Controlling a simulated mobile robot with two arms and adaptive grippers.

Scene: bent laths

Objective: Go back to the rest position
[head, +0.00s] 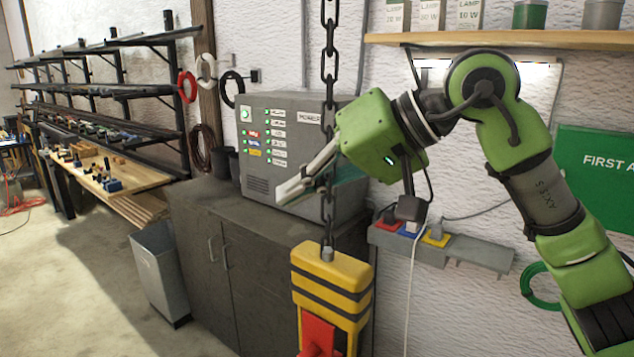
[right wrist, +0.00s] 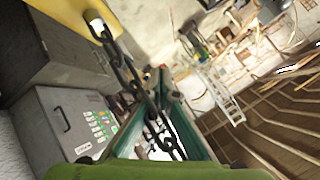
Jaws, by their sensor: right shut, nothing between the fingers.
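My right gripper (head: 284,194) reaches in from the right in the head view, in front of the grey control box. Its fingers are shut with nothing between them, and they point left. A dark hanging chain (head: 328,68) runs down past the fingers; whether they touch cannot be told. In the right wrist view the chain (right wrist: 118,72) crosses close to the gripper (right wrist: 163,72). My left gripper is not in view.
A yellow and black hoist block (head: 333,268) hangs on the chain. The control box (head: 262,185) stands on a dark cabinet (head: 205,265).

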